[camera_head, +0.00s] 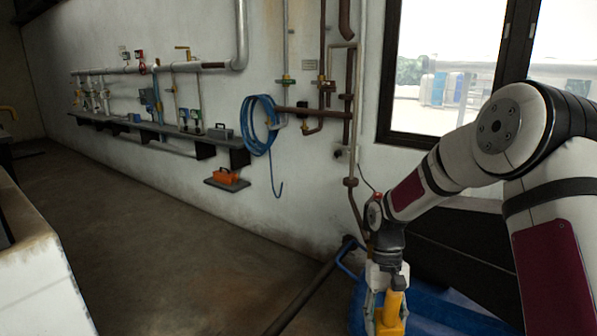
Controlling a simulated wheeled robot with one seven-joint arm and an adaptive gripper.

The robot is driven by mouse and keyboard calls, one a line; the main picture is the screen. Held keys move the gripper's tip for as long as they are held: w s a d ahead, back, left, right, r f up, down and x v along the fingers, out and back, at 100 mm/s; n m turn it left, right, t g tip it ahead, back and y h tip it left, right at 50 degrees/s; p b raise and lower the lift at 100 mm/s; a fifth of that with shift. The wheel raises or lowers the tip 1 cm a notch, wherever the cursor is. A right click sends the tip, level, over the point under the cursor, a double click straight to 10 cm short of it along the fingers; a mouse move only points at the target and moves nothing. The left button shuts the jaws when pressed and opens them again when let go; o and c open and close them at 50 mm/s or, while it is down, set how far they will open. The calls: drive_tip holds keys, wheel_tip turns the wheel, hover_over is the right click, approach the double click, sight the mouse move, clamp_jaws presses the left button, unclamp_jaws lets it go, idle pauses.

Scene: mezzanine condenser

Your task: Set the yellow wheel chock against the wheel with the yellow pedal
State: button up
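My gripper (387,282) points down at the bottom of the view, right of centre, over a blue surface. A yellow object (393,308) is right at the gripper's fingers and may be the yellow wheel chock. It is small and partly covered, so I cannot tell whether the fingers are shut on it or only near it. No wheel and no yellow pedal can be made out in this view.
The blue thing (440,318) with a blue tube handle lies under my arm. A dark pipe (312,292) crosses the floor beside it. The brown floor (170,250) at left is clear.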

drive_tip(key=s+r+p, duration=0.6)
drive_tip(key=r+p, duration=0.4)
drive_tip(key=p, duration=0.1)
drive_tip(key=shift+r, duration=0.35)
drive_tip(key=shift+a, duration=0.1)
